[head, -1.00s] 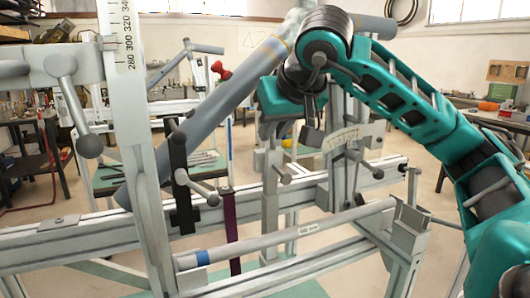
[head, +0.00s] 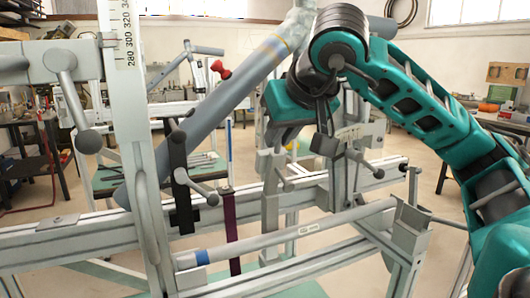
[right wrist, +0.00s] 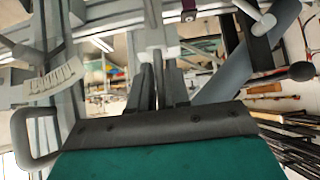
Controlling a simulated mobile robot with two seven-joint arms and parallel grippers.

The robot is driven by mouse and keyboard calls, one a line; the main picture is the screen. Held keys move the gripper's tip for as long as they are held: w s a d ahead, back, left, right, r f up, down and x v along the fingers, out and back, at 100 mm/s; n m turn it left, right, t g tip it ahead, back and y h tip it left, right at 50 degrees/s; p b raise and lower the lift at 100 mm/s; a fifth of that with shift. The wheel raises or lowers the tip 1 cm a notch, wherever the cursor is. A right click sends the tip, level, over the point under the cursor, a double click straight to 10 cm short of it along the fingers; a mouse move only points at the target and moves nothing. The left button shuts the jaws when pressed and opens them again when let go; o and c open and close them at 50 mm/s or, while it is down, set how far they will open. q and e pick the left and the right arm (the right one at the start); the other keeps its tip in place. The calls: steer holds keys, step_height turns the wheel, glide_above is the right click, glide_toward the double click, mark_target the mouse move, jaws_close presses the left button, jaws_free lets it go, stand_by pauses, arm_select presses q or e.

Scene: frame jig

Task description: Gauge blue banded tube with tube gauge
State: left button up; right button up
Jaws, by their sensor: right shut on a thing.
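The blue banded tube (head: 300,233), grey with a blue band near its left end and a small white label, lies along the lower front of the jig. My right gripper (head: 322,142) is above the jig's rear rail, higher than the tube and apart from it. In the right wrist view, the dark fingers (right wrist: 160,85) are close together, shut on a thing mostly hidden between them. I cannot tell its full shape or whether it is the tube gauge. My left gripper is not in view.
A thick grey diagonal frame tube (head: 215,105) rises left of my right gripper. An upright numbered scale (head: 128,40) stands at the left. A marked plate (head: 352,133) and clamp levers are close to my gripper. An end bracket (head: 410,220) stands at the tube's right end.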

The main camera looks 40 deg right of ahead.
mark_target(278, 161)
steer(key=shift+s+a+f, duration=0.25)
steer(key=shift+s+f, duration=0.15)
steer(key=shift+s, duration=0.3)
steer(key=shift+s+f+b, duration=0.1)
steer(key=shift+b, duration=0.2)
steer(key=shift+s+a+f, duration=0.2)
steer(key=shift+s+f, duration=0.1)
steer(key=shift+s, duration=0.15)
steer(key=shift+s+a+f+b, duration=0.1)
steer(key=shift+s+b, duration=0.25)
steer(key=shift+b, duration=0.05)
steer(key=shift+s+f, duration=0.1)
steer(key=shift+f, duration=0.05)
